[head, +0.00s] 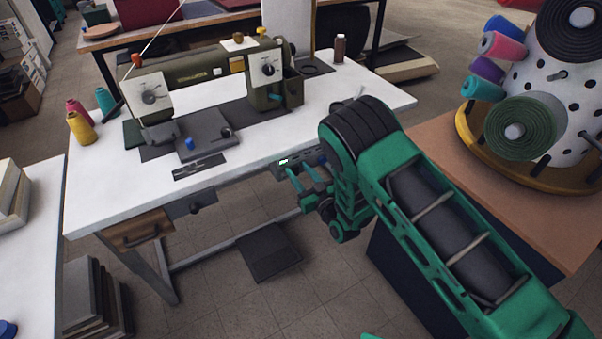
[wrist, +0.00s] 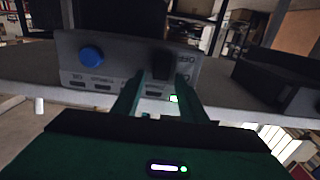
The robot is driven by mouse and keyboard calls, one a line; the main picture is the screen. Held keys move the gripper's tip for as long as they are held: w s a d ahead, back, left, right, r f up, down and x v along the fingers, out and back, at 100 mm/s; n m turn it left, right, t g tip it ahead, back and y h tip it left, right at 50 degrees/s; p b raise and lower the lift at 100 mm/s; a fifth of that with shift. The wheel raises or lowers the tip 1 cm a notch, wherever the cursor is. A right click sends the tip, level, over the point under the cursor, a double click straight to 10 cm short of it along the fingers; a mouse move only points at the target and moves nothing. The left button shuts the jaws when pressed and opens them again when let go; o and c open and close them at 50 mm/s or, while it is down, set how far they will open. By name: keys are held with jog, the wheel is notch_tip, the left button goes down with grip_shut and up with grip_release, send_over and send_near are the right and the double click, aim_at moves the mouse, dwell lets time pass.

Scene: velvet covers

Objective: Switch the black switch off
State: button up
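A grey control box (wrist: 70,70) fills the upper middle of the wrist view. The black switch (wrist: 163,66) stands out near its right end, beside partly readable lettering. A round blue button (wrist: 92,57) is at its left, and a small green light (wrist: 174,98) glows low on the right. My gripper (wrist: 160,84) is open and empty, its two green fingers pointing at the box on either side of the switch in this view. Contact cannot be told. In the head view my gripper (head: 303,171) is at the white table's front edge, where the box (head: 284,162) is mostly hidden.
The white table (head: 330,116) carries a green sewing machine (head: 200,74) and thread spools (head: 81,126). A drawer (head: 138,232) hangs under its left front. A spool stand (head: 550,80) stands on the brown table at right. A foot pedal (head: 268,254) lies below.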

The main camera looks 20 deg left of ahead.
grip_shut()
jog(key=shift+s+d+f+t+y, duration=0.15)
jog(key=shift+f+t+y, duration=0.3)
jog(key=shift+t+y, duration=0.5)
grip_release()
jog(key=v, duration=1)
jog(key=shift+s+d, duration=0.2)
jog(key=shift+d, duration=0.1)
